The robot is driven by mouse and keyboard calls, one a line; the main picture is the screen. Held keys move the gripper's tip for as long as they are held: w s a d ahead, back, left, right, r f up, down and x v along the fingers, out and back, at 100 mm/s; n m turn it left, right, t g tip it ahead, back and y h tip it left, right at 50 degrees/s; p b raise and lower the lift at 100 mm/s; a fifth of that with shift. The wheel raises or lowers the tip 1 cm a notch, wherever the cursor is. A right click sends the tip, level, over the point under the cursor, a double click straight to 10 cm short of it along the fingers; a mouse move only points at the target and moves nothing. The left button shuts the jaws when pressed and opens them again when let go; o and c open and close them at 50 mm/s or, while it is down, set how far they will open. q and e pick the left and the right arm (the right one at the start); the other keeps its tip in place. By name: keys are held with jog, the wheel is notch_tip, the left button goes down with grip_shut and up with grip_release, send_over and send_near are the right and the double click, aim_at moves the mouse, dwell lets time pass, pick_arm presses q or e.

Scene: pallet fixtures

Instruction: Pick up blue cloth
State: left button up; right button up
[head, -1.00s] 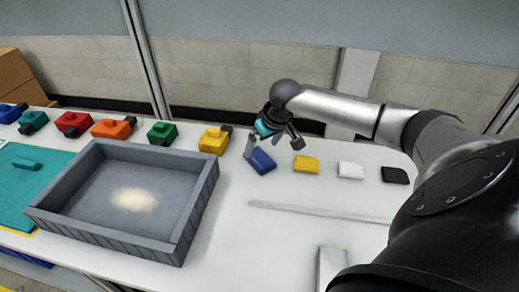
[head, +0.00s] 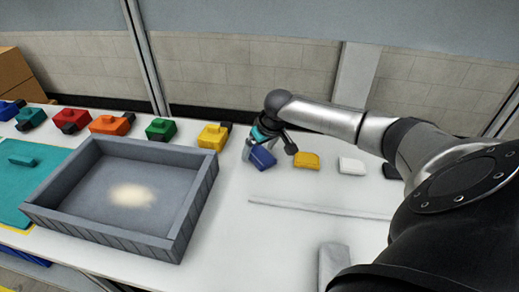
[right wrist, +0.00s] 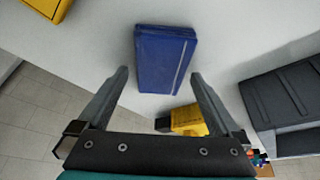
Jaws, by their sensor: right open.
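The blue cloth (head: 262,159), a folded flat block, lies on the white table, right of the grey tray. My right gripper (head: 268,148) is low over the cloth, its fingers open and partly covering it in the head view. In the right wrist view, the blue cloth (right wrist: 165,58) lies just ahead of the open fingertips (right wrist: 159,76), with its near end roughly between them. I cannot tell whether the fingers touch it. My left gripper is not in view.
A yellow cloth (head: 306,160), a white cloth (head: 351,166) and a dark cloth (head: 391,172) lie to the right. A yellow block (head: 213,137) and several coloured blocks line the back left. The grey tray (head: 105,232) has raised walls. The table's front middle is mostly clear.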

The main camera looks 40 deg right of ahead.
aim_at(259, 153)
jog(key=shift+f+p, duration=0.2)
jog(key=shift+p, duration=0.1)
dwell(0.4)
jog(key=c, duration=1.4)
jog(key=shift+r+b, duration=0.2)
jog(key=shift+b, duration=0.3)
notch_tip(259, 153, up, 20)
jog(key=p, duration=0.4)
